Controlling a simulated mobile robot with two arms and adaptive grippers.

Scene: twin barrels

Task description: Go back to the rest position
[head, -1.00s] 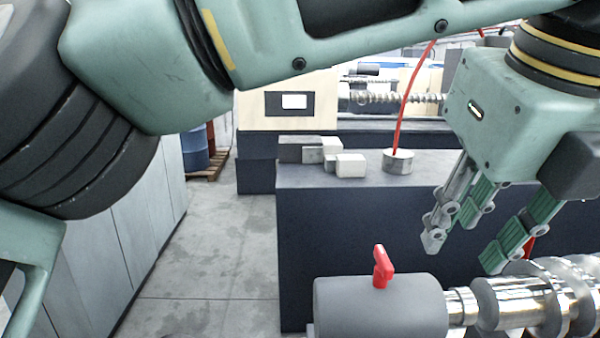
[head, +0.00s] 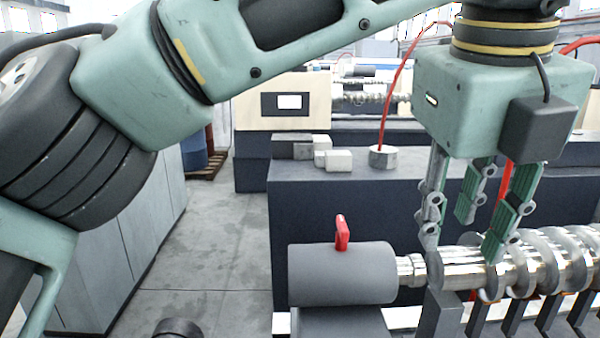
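My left arm comes in from the left across the top of the head view. Its gripper (head: 463,238) hangs down at the right with its green-padded fingers spread, and nothing shows between them. The fingertips overlap the near end of a shiny metal screw (head: 548,262) in the picture; I cannot tell whether they touch it. A grey cylinder (head: 342,275) with a red lever (head: 342,234) on top sits at the screw's left end. My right gripper is not in view.
A dark bench (head: 330,205) behind carries small blocks (head: 338,160) and a metal cylinder (head: 383,158) with a red hose. Grey cabinets (head: 130,220) line the left. A blue barrel (head: 193,150) stands on a pallet further back. The concrete floor (head: 205,250) between is clear.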

